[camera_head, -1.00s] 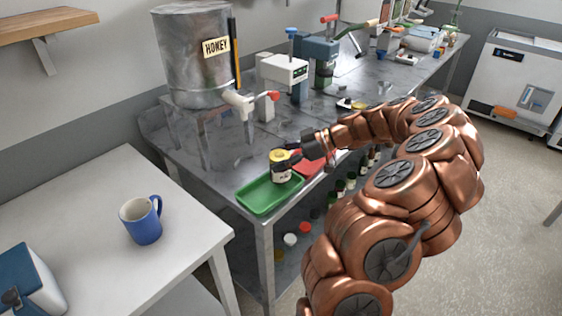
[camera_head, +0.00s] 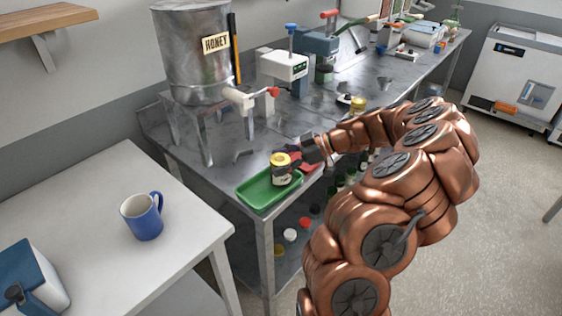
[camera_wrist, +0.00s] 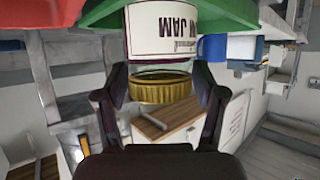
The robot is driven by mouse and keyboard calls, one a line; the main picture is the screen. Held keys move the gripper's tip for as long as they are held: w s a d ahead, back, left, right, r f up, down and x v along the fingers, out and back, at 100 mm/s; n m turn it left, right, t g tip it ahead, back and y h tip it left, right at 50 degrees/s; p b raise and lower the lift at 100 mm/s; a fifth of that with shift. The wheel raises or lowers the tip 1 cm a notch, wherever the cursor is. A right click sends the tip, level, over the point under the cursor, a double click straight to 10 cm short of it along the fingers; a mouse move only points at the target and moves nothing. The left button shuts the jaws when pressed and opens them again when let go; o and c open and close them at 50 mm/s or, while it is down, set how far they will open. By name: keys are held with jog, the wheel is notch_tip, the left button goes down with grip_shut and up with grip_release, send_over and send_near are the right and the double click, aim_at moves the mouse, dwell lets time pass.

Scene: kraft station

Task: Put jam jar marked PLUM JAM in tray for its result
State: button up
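The jam jar (camera_head: 282,177) has a gold-yellow lid and a white label. It is upright at the green tray (camera_head: 258,206), inside its outline near the right end; I cannot tell whether its base touches the tray floor. In the wrist view the jar (camera_wrist: 165,35) appears upside down; its label reads "JAM" and the word before it is mostly cut off.
A red tray (camera_head: 303,158) lies right behind the green one, partly under my gripper. A honey tank (camera_head: 195,60) with a tap stands behind. Several jars are on the shelf below. A white table (camera_head: 90,220) with a blue mug (camera_head: 143,218) is at left.

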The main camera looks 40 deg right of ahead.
jog(key=shift+o, duration=0.7)
jog(key=shift+r+p, duration=0.15)
jog(key=shift+p, duration=0.15)
jog(key=b+v, duration=0.3)
jog(key=v, duration=0.9)
jog(key=w+a+r+g, duration=0.1)
jog(key=a+r+g, duration=0.1)
jog(key=a, duration=0.5)
jog(key=w+a+r+g, duration=0.1)
jog(key=a+r+g, duration=0.1)
jog(key=a, duration=0.5)
jog(key=s+a+m+g+h, duration=0.1)
jog(key=s+a+g, duration=0.15)
jog(key=a, duration=0.45)
jog(key=s+a+m+g+h, duration=0.1)
jog(key=s+a, duration=0.2)
jog(key=a, duration=0.5)
jog(key=s+a+f+m+g+h, duration=0.1)
jog(key=s+f+m+h, duration=0.3)
jog(key=s, duration=0.6)
jog(key=s+f+m+g+h, duration=0.1)
jog(key=s+f+m+h, duration=0.3)
jog(key=s, duration=0.6)
jog(key=shift+s+a+f+m, duration=0.35)
jog(key=shift+s+f+m, duration=0.05)
jog(key=shift+f, duration=0.2)
